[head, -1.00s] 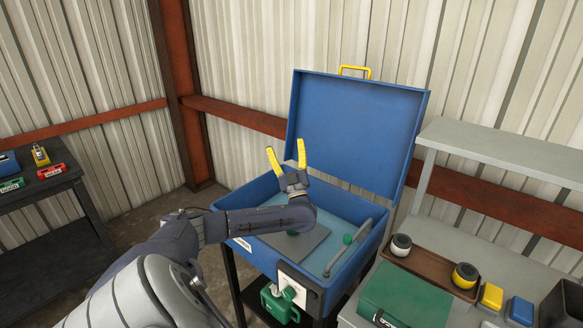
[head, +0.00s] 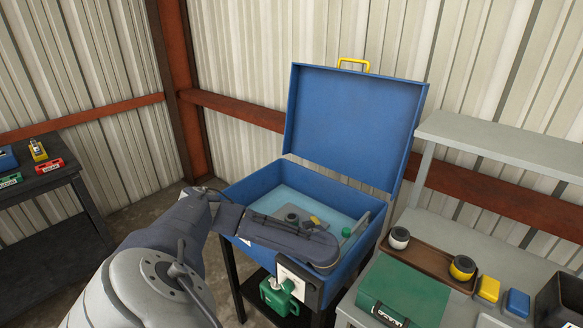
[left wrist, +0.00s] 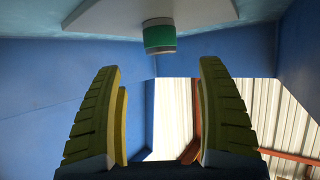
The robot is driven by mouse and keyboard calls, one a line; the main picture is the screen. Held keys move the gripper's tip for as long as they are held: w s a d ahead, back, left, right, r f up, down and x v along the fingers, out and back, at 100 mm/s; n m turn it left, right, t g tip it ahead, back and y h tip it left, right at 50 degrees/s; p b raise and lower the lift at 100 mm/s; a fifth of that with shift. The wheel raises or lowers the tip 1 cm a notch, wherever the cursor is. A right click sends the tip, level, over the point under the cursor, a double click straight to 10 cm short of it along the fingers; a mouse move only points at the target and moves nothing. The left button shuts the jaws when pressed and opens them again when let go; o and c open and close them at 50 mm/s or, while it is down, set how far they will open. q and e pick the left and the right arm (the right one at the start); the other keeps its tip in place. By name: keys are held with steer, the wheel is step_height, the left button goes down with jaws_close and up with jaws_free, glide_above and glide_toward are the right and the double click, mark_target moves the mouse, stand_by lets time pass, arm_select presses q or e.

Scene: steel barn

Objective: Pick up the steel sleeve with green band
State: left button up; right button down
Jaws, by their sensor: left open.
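The steel sleeve with green band (left wrist: 159,36) shows in the left wrist view at the top centre. It stands against a pale plate (left wrist: 100,14) inside the blue basin; this view looks upside down. My left gripper (left wrist: 160,75) is open and empty, with a yellow finger on either side of the picture. The sleeve is beyond the fingertips, roughly midway between them and apart from both. In the head view my left gripper (head: 314,221) is low inside the blue basin (head: 245,187), largely hidden by my own arm. The sleeve is hidden there. My right gripper is not in view.
The basin's raised lid (head: 355,125) stands behind. A green-tipped rod (head: 346,232) lies at the basin's right side. On the right bench are a brown tray (head: 430,262) with two banded cylinders, a green case (head: 410,293), and yellow and blue boxes. A dark table is at left.

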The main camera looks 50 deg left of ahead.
mark_target(292, 218)
arm_select(q)
steer(key=shift+x, duration=5.05)
steer(key=shift+r, duration=0.15)
steer(key=shift+c, duration=0.4)
steer(key=c, duration=1.4)
jaws_close()
steer(key=shift+a+r, duration=0.1)
